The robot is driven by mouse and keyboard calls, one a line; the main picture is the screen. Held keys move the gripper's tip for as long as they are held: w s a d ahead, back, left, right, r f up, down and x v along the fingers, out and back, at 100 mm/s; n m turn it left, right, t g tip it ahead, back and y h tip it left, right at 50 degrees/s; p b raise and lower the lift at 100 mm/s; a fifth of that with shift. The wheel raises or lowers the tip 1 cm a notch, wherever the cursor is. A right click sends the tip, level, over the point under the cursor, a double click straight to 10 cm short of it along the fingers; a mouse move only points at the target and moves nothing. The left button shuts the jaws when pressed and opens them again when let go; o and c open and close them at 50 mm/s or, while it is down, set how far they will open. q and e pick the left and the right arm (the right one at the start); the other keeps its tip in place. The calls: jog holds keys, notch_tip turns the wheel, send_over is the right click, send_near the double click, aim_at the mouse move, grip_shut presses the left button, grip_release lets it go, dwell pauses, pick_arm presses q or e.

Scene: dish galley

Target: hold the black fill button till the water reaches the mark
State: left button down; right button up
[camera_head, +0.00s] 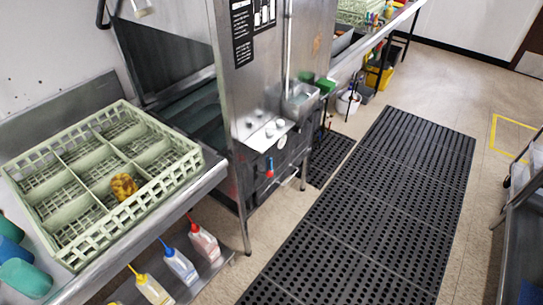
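A stainless-steel dish machine (232,95) stands in the middle of the view. Its sloped control panel (262,139) carries several small round controls, too small to tell which is the black fill button. A dark lower front (262,179) sits below the panel, with a small round dial or fitting (282,141) and a red-tipped part (270,168). I cannot make out a water level or a mark. Neither of my grippers is in view.
A pale green dish rack (190,160) with a yellow-brown item (123,186) sits on the left counter. Squeeze bottles (179,266) stand on the shelf below. Black floor mats (370,210) cover the aisle. A steel cart or table (522,235) stands at the right edge.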

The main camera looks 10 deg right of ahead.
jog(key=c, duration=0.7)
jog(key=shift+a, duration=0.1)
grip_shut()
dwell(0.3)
